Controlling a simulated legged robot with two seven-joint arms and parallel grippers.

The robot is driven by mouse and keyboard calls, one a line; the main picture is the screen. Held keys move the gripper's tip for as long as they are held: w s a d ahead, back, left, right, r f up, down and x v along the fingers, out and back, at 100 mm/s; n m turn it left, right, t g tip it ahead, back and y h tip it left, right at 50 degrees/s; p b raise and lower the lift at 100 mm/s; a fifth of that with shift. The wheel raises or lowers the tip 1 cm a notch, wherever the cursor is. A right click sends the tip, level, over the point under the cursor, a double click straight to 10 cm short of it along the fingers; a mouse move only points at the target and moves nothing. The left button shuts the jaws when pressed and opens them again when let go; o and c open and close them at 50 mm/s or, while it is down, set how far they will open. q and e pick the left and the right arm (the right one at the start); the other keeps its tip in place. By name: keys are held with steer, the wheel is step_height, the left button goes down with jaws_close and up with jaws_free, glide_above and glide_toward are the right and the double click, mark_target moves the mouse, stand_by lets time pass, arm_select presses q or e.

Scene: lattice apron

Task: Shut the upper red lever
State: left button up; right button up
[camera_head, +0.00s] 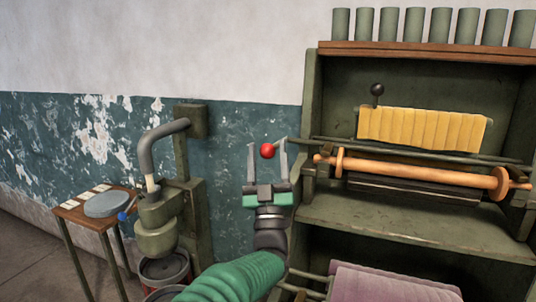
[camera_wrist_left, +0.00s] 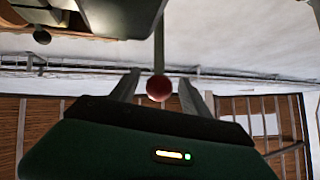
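The upper red lever's round red knob (camera_head: 267,151) shows at the left side of the green machine, at the end of a thin rod running left from it. My left gripper (camera_head: 267,146) is open, and in the head view its fingers stand on both sides of the knob. In the left wrist view the red knob (camera_wrist_left: 159,88) hangs on its thin rod (camera_wrist_left: 159,40) between the tips of my left gripper (camera_wrist_left: 159,86). I cannot tell whether a finger touches it. My right gripper is in neither view.
The green machine (camera_head: 425,228) holds a wooden roller (camera_head: 420,172) and yellow cloth (camera_head: 422,129). A black knob (camera_head: 377,89) stands above. Several green cups line the top shelf (camera_head: 430,53). Pink cloth (camera_head: 390,285) lies below. A green press (camera_head: 158,220) and small table (camera_head: 75,211) stand left.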

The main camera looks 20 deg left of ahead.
arm_select(q)
steer(key=shift+s+r, duration=0.1)
steer(key=b+v, duration=0.2)
steer(key=v, duration=1.5)
